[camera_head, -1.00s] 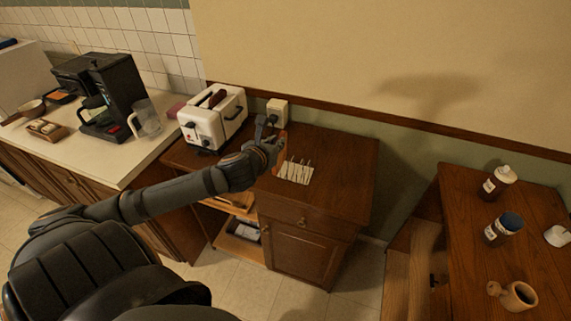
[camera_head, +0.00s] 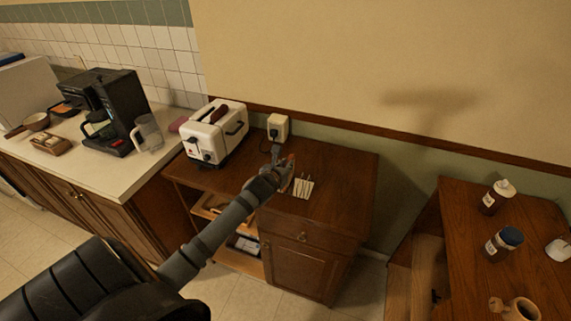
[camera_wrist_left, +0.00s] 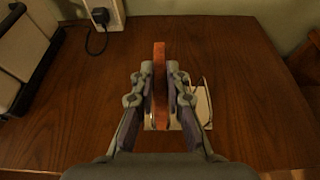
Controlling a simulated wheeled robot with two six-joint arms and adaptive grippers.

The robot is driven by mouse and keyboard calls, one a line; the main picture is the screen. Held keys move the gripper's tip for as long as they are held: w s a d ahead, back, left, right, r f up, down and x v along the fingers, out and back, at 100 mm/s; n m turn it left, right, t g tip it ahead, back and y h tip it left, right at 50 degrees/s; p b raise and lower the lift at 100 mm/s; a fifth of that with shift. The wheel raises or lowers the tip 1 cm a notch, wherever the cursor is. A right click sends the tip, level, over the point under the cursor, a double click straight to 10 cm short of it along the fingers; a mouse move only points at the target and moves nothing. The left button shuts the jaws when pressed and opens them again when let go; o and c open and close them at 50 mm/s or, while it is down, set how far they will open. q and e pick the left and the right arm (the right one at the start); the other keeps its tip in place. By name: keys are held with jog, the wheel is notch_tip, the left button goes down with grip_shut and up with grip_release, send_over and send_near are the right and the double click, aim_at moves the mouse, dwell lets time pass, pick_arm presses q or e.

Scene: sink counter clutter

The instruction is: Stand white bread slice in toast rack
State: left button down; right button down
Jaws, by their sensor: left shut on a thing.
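My left gripper (camera_head: 284,172) is shut on the bread slice (camera_wrist_left: 159,85). In the left wrist view the slice is upright and edge-on between the fingers, showing a reddish-brown crust. In the head view only a small orange-brown bit of it shows beside the fingers. The toast rack (camera_head: 303,188), pale with thin wires, stands on the brown cabinet top. In the left wrist view the rack (camera_wrist_left: 202,106) is beneath and beside the slice, mostly on its right, partly hidden by the fingers. I cannot tell whether the slice touches the rack. My right gripper is not in view.
A white toaster (camera_head: 215,133) stands behind and left on the cabinet top (camera_head: 340,190). A wall socket with a plug (camera_head: 277,127) is behind the gripper. The cabinet top right of the rack is clear. A coffee maker (camera_head: 110,110) and glass jug (camera_head: 149,133) stand further left.

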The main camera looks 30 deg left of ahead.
pick_arm(q)
jog(key=shift+f, duration=0.3)
jog(key=c, duration=1.4)
grip_release()
jog(key=shift+o, duration=0.2)
jog(key=shift+s, duration=0.1)
jog(key=v, duration=1.2)
